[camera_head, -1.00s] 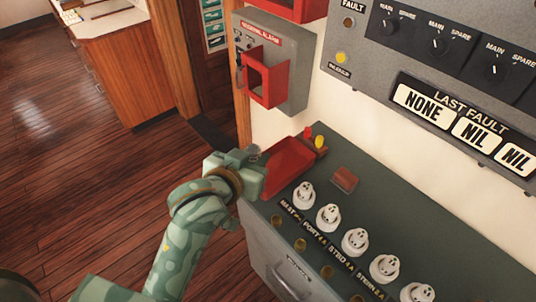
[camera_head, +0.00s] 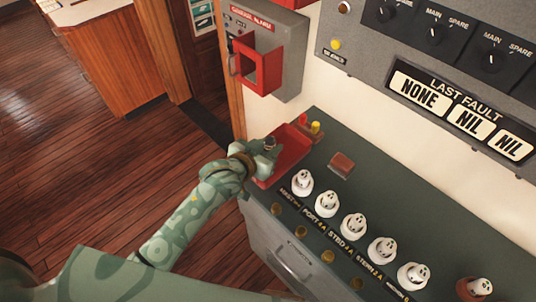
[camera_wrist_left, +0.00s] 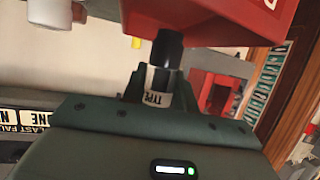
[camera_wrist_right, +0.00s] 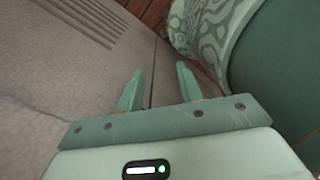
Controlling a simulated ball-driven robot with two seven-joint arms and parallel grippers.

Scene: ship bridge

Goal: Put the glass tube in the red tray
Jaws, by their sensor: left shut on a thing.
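The red tray (camera_head: 291,155) sits at the far left end of the dark green console top in the head view. My left gripper (camera_head: 267,148) is at the tray's left part, seemingly over it. It is shut on the glass tube (camera_wrist_left: 162,72), which shows a black cap and a white label with dark letters in the left wrist view. The tube's cap also shows as a small dark spot in the head view (camera_head: 270,143). The red tray (camera_wrist_left: 215,18) is close to the cap in the left wrist view. My right gripper (camera_wrist_right: 158,88) is open and empty.
A red and a yellow knob (camera_head: 315,129) stand behind the tray. A small reddish-brown block (camera_head: 341,163) lies to its right. White sockets (camera_head: 302,181) line the console front. A grey alarm box with a red frame (camera_head: 260,68) hangs on the wall behind.

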